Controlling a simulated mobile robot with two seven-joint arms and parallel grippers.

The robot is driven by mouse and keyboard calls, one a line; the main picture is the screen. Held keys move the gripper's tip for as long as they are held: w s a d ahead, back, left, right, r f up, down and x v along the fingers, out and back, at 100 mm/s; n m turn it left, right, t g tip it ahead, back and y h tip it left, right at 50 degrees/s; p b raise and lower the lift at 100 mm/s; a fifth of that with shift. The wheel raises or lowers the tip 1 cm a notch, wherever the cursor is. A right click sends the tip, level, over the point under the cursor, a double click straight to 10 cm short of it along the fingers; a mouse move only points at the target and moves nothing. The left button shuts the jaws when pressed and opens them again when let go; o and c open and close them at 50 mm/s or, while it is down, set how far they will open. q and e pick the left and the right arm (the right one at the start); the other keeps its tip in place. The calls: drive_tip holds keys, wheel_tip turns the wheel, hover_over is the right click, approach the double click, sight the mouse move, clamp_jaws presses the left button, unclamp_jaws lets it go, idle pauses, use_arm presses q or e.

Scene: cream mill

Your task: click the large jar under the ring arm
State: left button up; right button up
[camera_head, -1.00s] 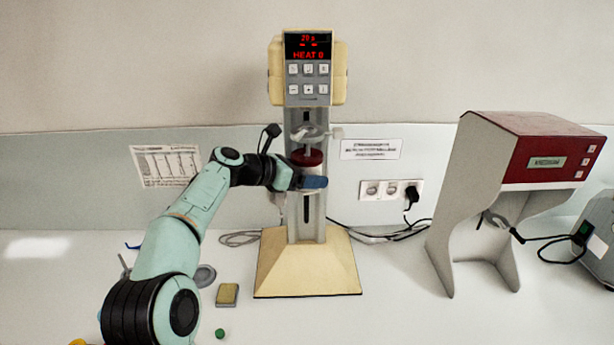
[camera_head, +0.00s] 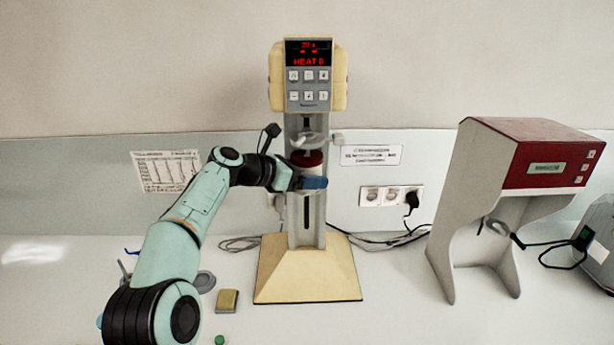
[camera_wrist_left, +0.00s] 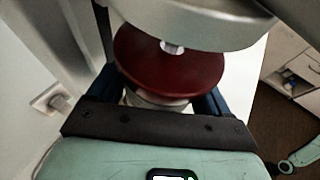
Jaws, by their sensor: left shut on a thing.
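The large jar shows mostly as its dark red lid (camera_head: 307,158), which sits upright just under the grey ring arm (camera_head: 313,140) of the mill. My left gripper (camera_head: 311,183) is shut on the jar below the lid, in front of the column. In the left wrist view the red lid (camera_wrist_left: 168,72) fills the middle, with a sliver of pale jar body (camera_wrist_left: 155,101) below it between the blue fingers. The ring arm (camera_wrist_left: 195,18) hangs over the lid there. I cannot tell whether the lid touches it. My right gripper is not in view.
The mill's display head (camera_head: 308,75) reads HEAT 0 above a column on a cream base (camera_head: 305,285). A red-topped grey machine (camera_head: 535,170) stands at the right. A yellow block (camera_head: 227,300), a grey round dish (camera_head: 204,281) and a green button (camera_head: 219,340) lie at lower left.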

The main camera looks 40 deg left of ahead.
use_arm(q)
drive_tip(key=shift+r, duration=0.6)
drive_tip(key=shift+r, duration=0.7)
idle(0.9)
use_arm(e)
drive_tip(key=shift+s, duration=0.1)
use_arm(q)
drive_tip(key=shift+f+b, duration=1.3)
drive_tip(key=shift+f, duration=2)
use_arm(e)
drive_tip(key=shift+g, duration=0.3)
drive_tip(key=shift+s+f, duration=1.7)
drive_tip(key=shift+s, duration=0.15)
use_arm(q)
drive_tip(key=shift+s+d, duration=0.15)
drive_tip(key=shift+d, duration=0.15)
drive_tip(key=s+d+b, duration=0.4)
drive_tip(key=s+d, duration=0.2)
drive_tip(key=s, duration=0.1)
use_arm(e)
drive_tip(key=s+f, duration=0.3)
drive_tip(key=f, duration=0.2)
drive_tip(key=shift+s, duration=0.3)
